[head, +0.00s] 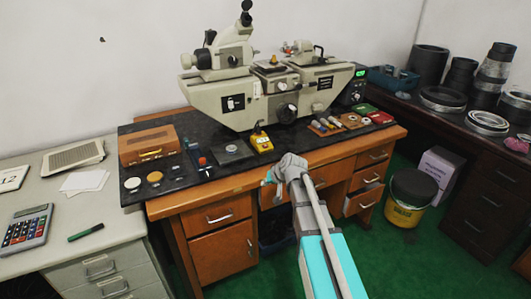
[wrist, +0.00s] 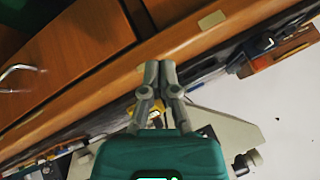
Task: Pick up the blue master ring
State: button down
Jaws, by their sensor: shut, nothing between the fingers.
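I cannot make out a blue master ring for certain in either view. Small discs lie at the left of the black worktop, a white one (head: 132,183) and a yellowish one (head: 155,177). Small ring-like parts (head: 351,120) sit on a wooden block at the right of the worktop, too small to tell their colours. My gripper (wrist: 158,66) is shut and empty in the wrist view, its fingertips together against the view of the wooden desk edge. In the head view my arm's end is in front of the desk's front edge, and its fingers are mostly hidden.
A measuring machine (head: 270,85) stands on the black worktop, with a yellow device (head: 261,142) before it. A wooden case (head: 148,145) is at left. Large dark and steel rings (head: 488,121) stand on the right bench. A yellow bucket (head: 403,214) is on the floor.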

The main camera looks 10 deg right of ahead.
jog(key=s+d+f+g+h, duration=0.2)
jog(key=s+g, duration=0.1)
jog(key=s, duration=0.8)
jog(key=s+d+f+g+h, duration=0.2)
jog(key=s+g, duration=0.1)
jog(key=s, duration=0.9)
jog(key=shift+s+f+h, duration=0.15)
jog(key=shift+s+h, duration=0.15)
jog(key=shift+h, duration=0.1)
